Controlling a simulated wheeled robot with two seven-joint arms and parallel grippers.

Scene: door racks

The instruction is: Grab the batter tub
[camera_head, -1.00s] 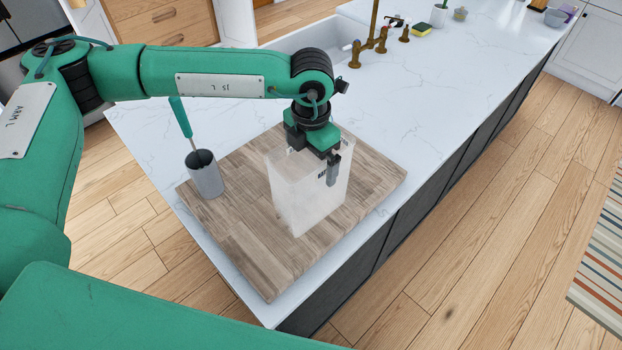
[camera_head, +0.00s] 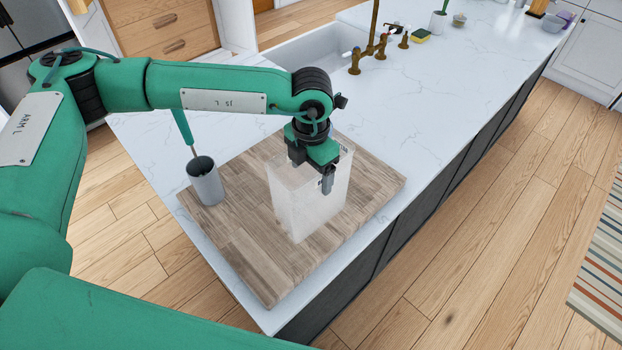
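The batter tub (camera_head: 303,205) is a tall, whitish translucent container standing upright on a wooden board (camera_head: 248,257) on the counter. My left gripper (camera_head: 326,183) comes in from the left and points down at the tub's top on its near right side. One dark finger shows in front of the tub's wall. The other finger is hidden, so I cannot tell whether the gripper is open or shut on the tub's wall. My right gripper is not in view.
A grey cup (camera_head: 205,182) with a green-handled utensil (camera_head: 183,127) stands on the board's left part. The counter right of the board is clear.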

